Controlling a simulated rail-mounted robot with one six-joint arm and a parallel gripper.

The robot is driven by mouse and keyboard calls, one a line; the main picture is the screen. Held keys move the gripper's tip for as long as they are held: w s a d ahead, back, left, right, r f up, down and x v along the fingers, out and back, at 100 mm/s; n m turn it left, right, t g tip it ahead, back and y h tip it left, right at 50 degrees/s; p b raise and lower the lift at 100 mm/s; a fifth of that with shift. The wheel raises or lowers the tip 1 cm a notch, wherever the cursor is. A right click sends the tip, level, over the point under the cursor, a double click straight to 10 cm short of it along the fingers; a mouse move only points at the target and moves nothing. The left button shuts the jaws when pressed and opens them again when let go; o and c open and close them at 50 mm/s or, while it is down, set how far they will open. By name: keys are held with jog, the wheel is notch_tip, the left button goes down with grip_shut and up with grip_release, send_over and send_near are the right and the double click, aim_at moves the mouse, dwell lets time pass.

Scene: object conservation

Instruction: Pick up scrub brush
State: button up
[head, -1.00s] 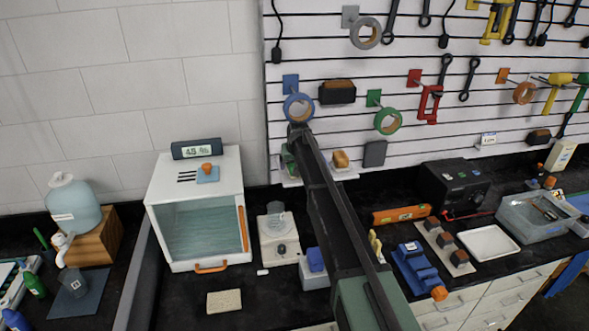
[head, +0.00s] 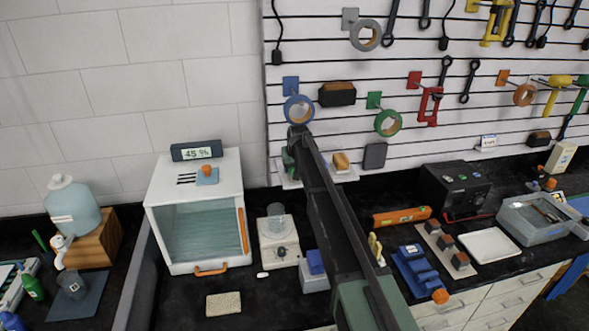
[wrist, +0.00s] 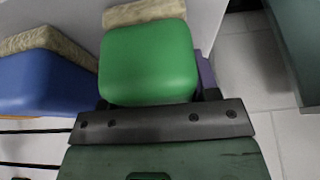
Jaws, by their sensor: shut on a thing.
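In the wrist view a green-backed scrub brush (wrist: 148,62) with a tan bristle strip fills the upper middle. My gripper (wrist: 156,100) is shut on it, with one dark fingertip at each side of its lower edge. A blue brush-like block (wrist: 45,82) with a tan edge lies to the left, apart from the green one. A purple thing (wrist: 205,70) shows partly behind the green brush. In the head view my arm reaches to a small wall shelf (head: 345,176), and its end is mostly hidden there. A tan-topped item (head: 341,161) sits on the shelf's right side.
Tape rolls (head: 299,108) and tools hang on the slatted wall just above my arm. A glass-fronted cabinet (head: 203,215) stands left of my arm. A blue tool (head: 418,270) and an orange level (head: 402,215) lie to its right. Counter space in front of the cabinet is mostly clear.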

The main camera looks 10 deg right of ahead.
jog(key=shift+c, duration=0.3)
jog(key=shift+r+p, duration=0.55)
jog(key=s, duration=1.8)
jog(key=shift+d, duration=0.35)
